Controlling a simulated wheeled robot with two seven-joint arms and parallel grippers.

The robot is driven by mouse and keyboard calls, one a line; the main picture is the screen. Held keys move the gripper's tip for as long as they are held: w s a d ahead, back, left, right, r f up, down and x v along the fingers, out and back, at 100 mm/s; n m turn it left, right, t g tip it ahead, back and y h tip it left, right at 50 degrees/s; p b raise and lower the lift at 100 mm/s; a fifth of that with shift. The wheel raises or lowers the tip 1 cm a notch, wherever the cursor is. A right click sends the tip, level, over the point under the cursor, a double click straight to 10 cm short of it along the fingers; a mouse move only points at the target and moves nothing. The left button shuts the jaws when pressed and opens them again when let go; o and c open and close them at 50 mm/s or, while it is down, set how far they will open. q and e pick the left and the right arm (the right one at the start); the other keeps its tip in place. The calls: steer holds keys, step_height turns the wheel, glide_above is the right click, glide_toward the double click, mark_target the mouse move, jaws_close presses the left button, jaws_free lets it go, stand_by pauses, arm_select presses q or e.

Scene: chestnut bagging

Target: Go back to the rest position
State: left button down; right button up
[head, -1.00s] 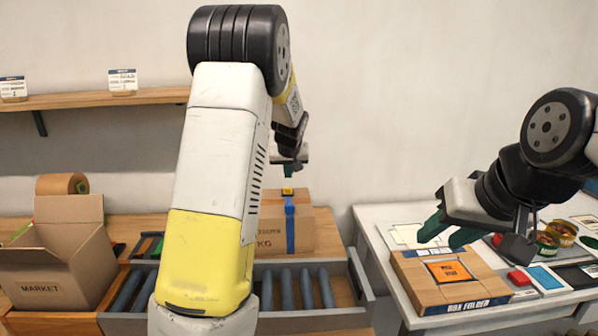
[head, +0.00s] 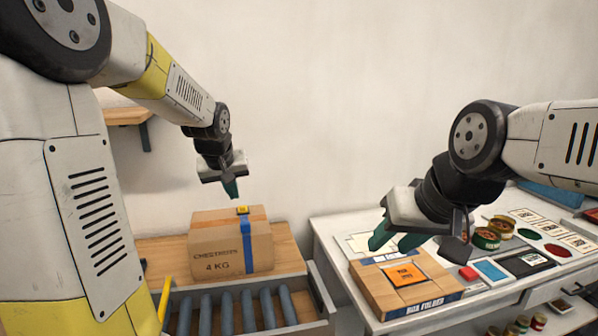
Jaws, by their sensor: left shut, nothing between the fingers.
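My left gripper (head: 232,190) hangs in the air with its green fingers together, above the taped carton (head: 220,258) marked "CHESTNUTS 4 KG". A gap shows between the fingers and the carton top. The carton stands closed and upright with a blue strap and a small yellow-and-black piece on top. My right gripper (head: 396,240) is over the white table at the right. Its two green fingers are apart, with nothing visible between them, close above the "BOX FOLDER" block (head: 365,285); I cannot tell whether they touch it.
A roller conveyor (head: 226,312) lies in front of the carton. On the white table (head: 335,240), cans (head: 487,239), a red button (head: 467,272) and cards lie to the right of the block. A wall shelf (head: 126,116) is partly hidden by my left arm. The air between my grippers is clear.

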arm_select(q)
steer(key=s+d+r+m+h, duration=0.1)
steer(key=s+d, duration=0.1)
steer(key=s, duration=1.1)
steer(key=s+d+r+m+h, duration=0.1)
steer(key=s+d+r+m, duration=0.1)
steer(key=s, duration=1.1)
steer(key=shift+d+r, duration=0.15)
steer(key=shift+d, duration=0.4)
steer(key=shift+a, duration=0.1)
